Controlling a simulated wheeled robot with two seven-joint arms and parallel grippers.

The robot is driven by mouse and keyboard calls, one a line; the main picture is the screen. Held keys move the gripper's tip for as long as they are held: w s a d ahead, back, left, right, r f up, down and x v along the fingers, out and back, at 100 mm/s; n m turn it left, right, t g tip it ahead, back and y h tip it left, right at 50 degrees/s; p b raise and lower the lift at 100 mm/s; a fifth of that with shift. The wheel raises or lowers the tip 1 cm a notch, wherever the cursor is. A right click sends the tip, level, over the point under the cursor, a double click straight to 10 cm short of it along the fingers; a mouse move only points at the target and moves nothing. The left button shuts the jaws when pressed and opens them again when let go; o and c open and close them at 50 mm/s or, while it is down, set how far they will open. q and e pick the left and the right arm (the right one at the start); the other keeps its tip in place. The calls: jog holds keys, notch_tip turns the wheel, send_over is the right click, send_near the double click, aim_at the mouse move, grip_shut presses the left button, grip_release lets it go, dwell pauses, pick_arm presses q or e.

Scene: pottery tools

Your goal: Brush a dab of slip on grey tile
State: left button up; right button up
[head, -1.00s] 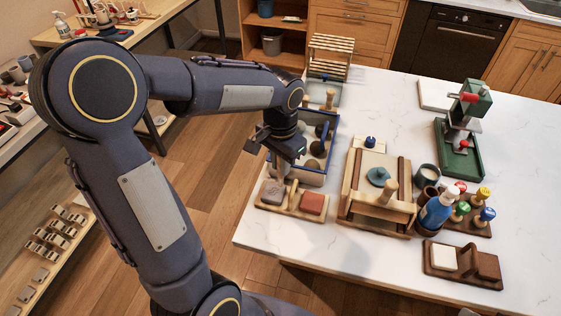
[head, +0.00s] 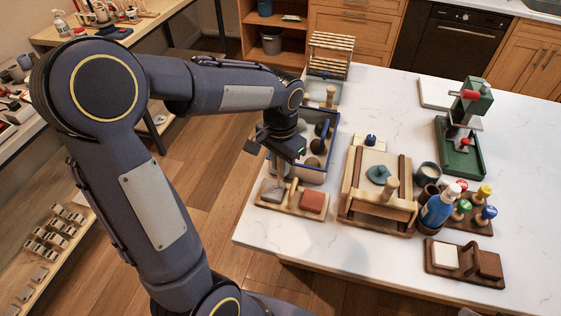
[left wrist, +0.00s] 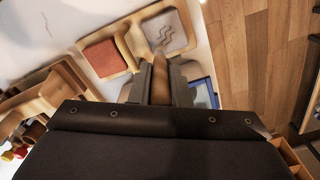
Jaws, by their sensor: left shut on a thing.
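The grey tile (head: 271,194) lies in the left part of a small wooden tray (head: 292,210) at the table's near left edge. In the left wrist view the grey tile (left wrist: 166,31) shows dark zigzag lines on its face. A red tile (head: 312,202) lies in the tray's right part. My left gripper (head: 277,170) is above the grey tile and shut on a brown, brush-like handle (left wrist: 166,82). My right gripper is not in view.
A blue-rimmed tray (head: 330,148) with round items stands just behind. A green stand (head: 460,150) is farther right.

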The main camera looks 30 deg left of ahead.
pick_arm(q)
jog(key=shift+d+f, duration=0.25)
jog(key=shift+d, duration=0.05)
dwell(1.0)
notch_tip(320, 180, up, 7)
jog(key=p, duration=0.5)
jog(key=shift+r+p, duration=0.2)
jog(key=shift+p, duration=0.2)
jog(key=shift+a, duration=0.1)
jog(key=shift+f, duration=0.1)
